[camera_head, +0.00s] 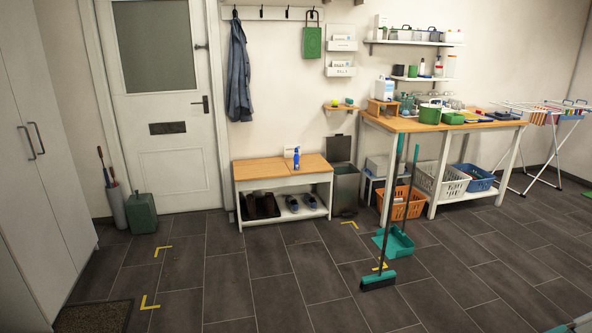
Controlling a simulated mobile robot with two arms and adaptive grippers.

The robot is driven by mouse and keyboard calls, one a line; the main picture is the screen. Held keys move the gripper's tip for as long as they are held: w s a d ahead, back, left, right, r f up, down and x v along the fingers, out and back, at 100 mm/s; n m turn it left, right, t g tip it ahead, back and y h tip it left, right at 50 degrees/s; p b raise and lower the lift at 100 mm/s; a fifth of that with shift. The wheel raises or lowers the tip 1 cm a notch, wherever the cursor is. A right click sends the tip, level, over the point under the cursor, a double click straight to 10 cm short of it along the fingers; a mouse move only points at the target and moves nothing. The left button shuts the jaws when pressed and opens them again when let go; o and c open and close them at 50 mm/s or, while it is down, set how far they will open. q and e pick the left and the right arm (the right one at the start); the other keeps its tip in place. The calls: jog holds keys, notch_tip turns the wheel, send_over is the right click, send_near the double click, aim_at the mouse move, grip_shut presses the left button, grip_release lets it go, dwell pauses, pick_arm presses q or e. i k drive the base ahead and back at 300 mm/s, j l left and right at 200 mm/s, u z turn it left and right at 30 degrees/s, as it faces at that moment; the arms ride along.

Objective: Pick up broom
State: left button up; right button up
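The broom (378,281) stands upright on the dark tile floor, right of the middle in the head view. It has a teal head with dark bristles and a long dark handle that rises past the front edge of the wooden worktable. A teal long-handled dustpan (397,243) stands just behind and to the right of it. I cannot tell whether the broom and dustpan touch. Neither of my grippers shows in this view.
The worktable (397,125) stands behind the broom, with an orange basket (401,202) below. A bin (345,186) and shoe bench (284,183) stand to the left. The middle floor is open, with yellow corner marks. A drying rack (546,150) stands far right.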

aim_at(380, 280)
jog(key=i+j, duration=0.2)
jog(key=i, duration=0.4)
jog(key=i+j, duration=0.15)
jog(key=i, duration=0.45)
jog(key=i+j, duration=0.2)
jog(key=i, duration=0.4)
jog(key=u, duration=0.05)
